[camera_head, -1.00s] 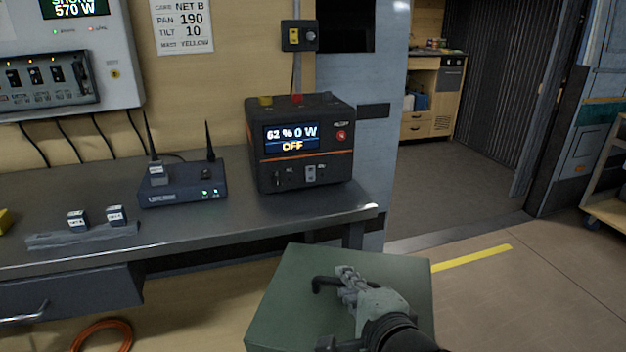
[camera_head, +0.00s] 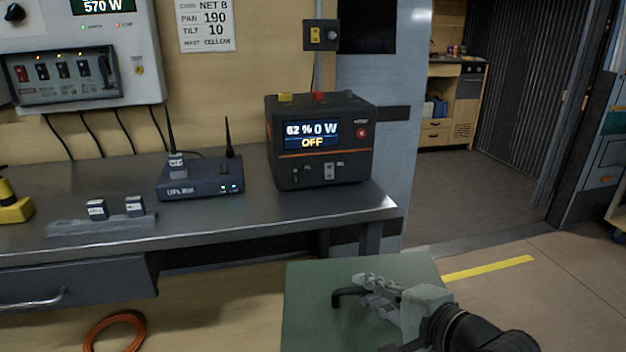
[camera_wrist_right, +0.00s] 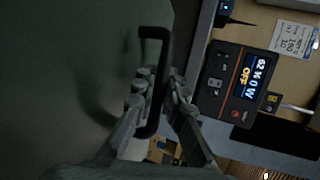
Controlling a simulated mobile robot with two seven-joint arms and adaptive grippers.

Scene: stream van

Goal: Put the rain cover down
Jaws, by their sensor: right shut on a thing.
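The rain cover (camera_head: 312,310) is a green box-shaped cover with a black handle (camera_head: 345,297) on its top. It is low in the head view, in front of the bench's right end, and its lower part is cut off by the frame. My right gripper (camera_head: 370,292) is shut on the handle. In the right wrist view the black handle (camera_wrist_right: 152,75) runs between the two fingers, with the dark green cover surface (camera_wrist_right: 60,80) beside it. What the cover rests on, if anything, is out of view. My left gripper is not in view.
The metal bench (camera_head: 230,228) carries a black power station (camera_head: 320,142) reading OFF, a router (camera_head: 200,178) with antennas and small labelled blocks (camera_head: 115,208). An orange cable coil (camera_head: 113,330) is below the bench. Floor (camera_head: 540,285) with a yellow stripe is open at right.

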